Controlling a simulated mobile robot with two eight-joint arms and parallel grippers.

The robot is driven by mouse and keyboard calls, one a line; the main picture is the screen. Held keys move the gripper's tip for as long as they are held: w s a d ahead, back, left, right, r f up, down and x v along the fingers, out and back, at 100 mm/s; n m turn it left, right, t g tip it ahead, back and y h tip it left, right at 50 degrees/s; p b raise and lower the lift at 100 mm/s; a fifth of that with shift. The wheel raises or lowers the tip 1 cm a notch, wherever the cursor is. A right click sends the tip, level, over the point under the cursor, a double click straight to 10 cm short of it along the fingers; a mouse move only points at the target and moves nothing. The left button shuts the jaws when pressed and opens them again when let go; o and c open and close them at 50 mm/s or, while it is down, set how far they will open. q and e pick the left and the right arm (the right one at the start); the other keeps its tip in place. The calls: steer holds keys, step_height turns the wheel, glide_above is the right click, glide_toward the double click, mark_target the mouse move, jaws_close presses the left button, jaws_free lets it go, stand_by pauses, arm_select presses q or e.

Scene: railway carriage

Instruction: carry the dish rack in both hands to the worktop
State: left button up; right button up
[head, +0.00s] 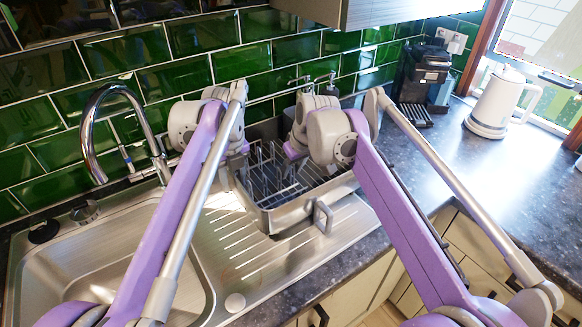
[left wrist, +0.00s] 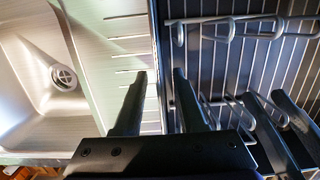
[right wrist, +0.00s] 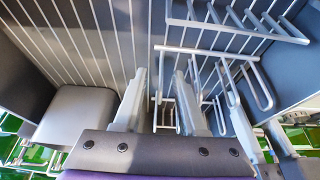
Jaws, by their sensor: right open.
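The grey metal dish rack (head: 285,217) with wire inserts stands on the sink's drainboard (head: 235,240). It also shows in the left wrist view (left wrist: 156,50) and the right wrist view (right wrist: 150,25). My left gripper (head: 228,178) is at the rack's left side. In the left wrist view its open fingers (left wrist: 160,75) straddle the rack's side wall, with gaps visible. My right gripper (head: 292,152) is over the far part of the rack. In the right wrist view its fingers (right wrist: 160,75) are apart above the wires, holding nothing. The dark speckled worktop (head: 430,165) lies to the right.
The sink basin (head: 130,255) and curved tap (head: 90,130) are at the left. A black coffee machine (head: 424,75) and a white kettle (head: 495,100) stand at the back of the worktop. A green tiled wall rises behind. The worktop in front of the kettle is clear.

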arm_select(q)
steer(key=shift+f, duration=0.75)
arm_select(e)
steer(key=shift+x, duration=0.8)
arm_select(q)
steer(key=shift+c, duration=0.2)
jaws_close()
arm_select(e)
jaws_close()
arm_select(q)
steer(key=shift+r, duration=0.1)
arm_select(e)
steer(key=shift+r, duration=0.1)
